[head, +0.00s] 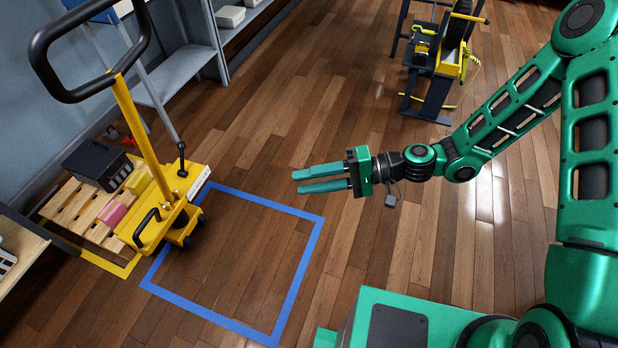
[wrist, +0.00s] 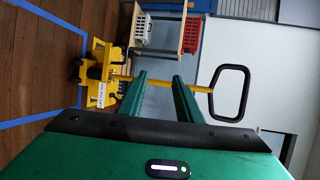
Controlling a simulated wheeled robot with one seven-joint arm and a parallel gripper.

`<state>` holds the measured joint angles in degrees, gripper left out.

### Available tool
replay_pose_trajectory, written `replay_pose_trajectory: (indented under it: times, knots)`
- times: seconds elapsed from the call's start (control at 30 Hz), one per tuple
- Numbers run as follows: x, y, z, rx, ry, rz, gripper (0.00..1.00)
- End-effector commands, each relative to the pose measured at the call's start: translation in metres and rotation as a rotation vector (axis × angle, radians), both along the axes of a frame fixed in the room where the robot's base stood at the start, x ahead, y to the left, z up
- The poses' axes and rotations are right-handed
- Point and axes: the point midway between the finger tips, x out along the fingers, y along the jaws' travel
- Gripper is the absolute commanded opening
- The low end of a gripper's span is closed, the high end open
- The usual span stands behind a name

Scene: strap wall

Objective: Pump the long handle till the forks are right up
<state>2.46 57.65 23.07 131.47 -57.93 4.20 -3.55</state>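A yellow pallet truck (head: 162,215) stands at the left in the head view. Its long yellow handle (head: 142,130) rises to a black loop grip (head: 88,88) at the upper left. The wrist view shows the truck (wrist: 97,72) and the loop grip (wrist: 230,92) beyond my fingers. The forks are hidden under a wooden pallet (head: 98,208), so their height cannot be told. My gripper (head: 296,181) is open and empty. It is in mid-air to the right of the truck, well apart from the handle.
The pallet bears a black case (head: 98,165) and a pink block (head: 112,214). A blue floor outline (head: 300,272) lies right of the truck, with bare floor inside. Grey shelving (head: 185,75) stands behind. A black and yellow wheeled machine (head: 440,60) stands at the upper right.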

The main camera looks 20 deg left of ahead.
Motion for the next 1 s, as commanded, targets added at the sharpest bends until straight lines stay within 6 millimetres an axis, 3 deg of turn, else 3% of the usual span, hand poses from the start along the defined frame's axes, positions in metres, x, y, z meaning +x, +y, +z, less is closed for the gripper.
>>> replay_pose_trajectory:
  times: [0.03,0.1,0.13,1.0]
  knots:
    - [0.0000,-0.0001,0.0000,0.000,0.000,0.000,0.19]
    - [0.0001,-0.0002,0.0000,0.000,0.000,0.000,0.02]
    - [0.0001,-0.0002,0.0000,0.000,0.000,0.000,0.00]
    - [0.0001,-0.0004,0.0000,0.000,0.000,0.000,0.00]
